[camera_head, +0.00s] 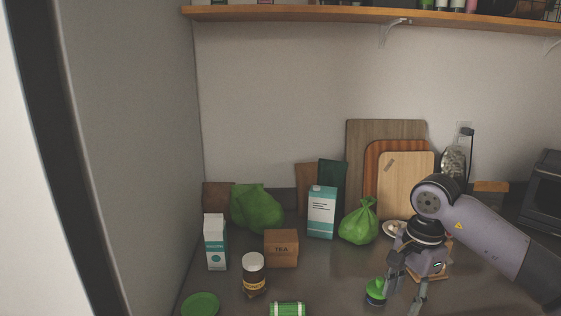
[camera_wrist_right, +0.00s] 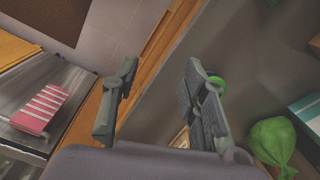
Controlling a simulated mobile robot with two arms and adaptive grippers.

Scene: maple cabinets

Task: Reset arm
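My right gripper (camera_head: 406,290) reaches down from my right arm over the right part of the counter in the head view. In the right wrist view its two fingers (camera_wrist_right: 160,100) stand well apart with nothing between them. A small green-lidded jar (camera_head: 376,291) stands just left of the gripper in the head view. In the wrist view a green rim (camera_wrist_right: 216,83) shows partly behind one finger. My left gripper is in neither view.
The counter holds a milk carton (camera_head: 215,242), a tea box (camera_head: 281,248), a dark-banded jar (camera_head: 253,272), a teal-and-white carton (camera_head: 321,212) and green bags (camera_head: 358,222). Cutting boards (camera_head: 406,183) lean on the back wall. A shelf (camera_head: 300,14) runs above.

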